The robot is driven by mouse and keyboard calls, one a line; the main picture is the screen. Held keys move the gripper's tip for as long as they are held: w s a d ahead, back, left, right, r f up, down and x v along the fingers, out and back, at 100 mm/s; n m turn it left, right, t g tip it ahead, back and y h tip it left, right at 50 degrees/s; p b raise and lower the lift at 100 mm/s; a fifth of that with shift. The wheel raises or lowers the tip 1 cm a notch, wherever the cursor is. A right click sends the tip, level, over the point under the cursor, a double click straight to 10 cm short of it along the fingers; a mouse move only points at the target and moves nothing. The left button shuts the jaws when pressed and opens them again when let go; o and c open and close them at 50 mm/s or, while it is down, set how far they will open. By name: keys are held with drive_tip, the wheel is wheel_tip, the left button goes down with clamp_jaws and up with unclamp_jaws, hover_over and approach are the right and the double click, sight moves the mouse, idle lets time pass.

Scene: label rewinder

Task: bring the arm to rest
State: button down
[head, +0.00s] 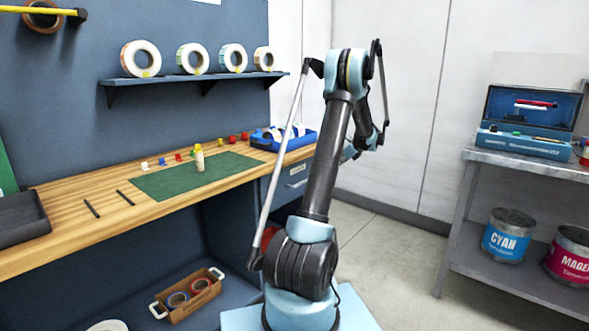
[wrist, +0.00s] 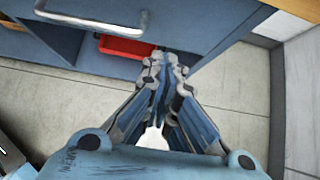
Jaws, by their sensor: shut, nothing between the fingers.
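My arm stands upright in the middle of the head view, with its upper part folded over to the right of the workbench. My gripper (wrist: 172,65) shows in the wrist view with its fingers together and nothing between them. It hangs over the floor beside the blue drawer cabinet (wrist: 185,15). In the head view my gripper is hidden or too small to make out behind the arm.
The wooden workbench (head: 90,215) with a green mat (head: 160,183) is at the left. A grey metal table (head: 530,166) holds an open blue case (head: 525,143), with paint cans (head: 506,240) below. A red bin (wrist: 125,47) sits inside the cabinet. Floor between is clear.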

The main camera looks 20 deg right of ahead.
drive_tip(key=s+a+r+n+g, duration=0.1)
drive_tip(key=s+a+r+n, duration=0.3)
drive_tip(key=a, duration=0.5)
drive_tip(key=s+a+r+n+g+h, duration=0.1)
drive_tip(key=s+a+r+n, duration=0.2)
drive_tip(key=s+a, duration=0.35)
drive_tip(key=s+a+r+n+g, duration=0.1)
drive_tip(key=s+a+r+n, duration=0.25)
drive_tip(key=a, duration=0.65)
drive_tip(key=s+a+n+g+h, duration=0.1)
drive_tip(key=s+a+n, duration=0.5)
drive_tip(key=s+a, duration=0.5)
drive_tip(key=s+a+f+n+h, duration=0.1)
drive_tip(key=s+f+n, duration=0.3)
drive_tip(key=s, duration=0.4)
drive_tip(key=s+a+f+n+g+h, duration=0.1)
drive_tip(key=s+f+n, duration=0.3)
drive_tip(key=s, duration=0.5)
drive_tip(key=s+a+f+n+h, duration=0.1)
drive_tip(key=s+a+f+n, duration=0.2)
drive_tip(key=s, duration=0.5)
drive_tip(key=shift+s+f+n, duration=0.2)
drive_tip(key=shift+f+n, duration=0.4)
drive_tip(key=shift+n, duration=0.45)
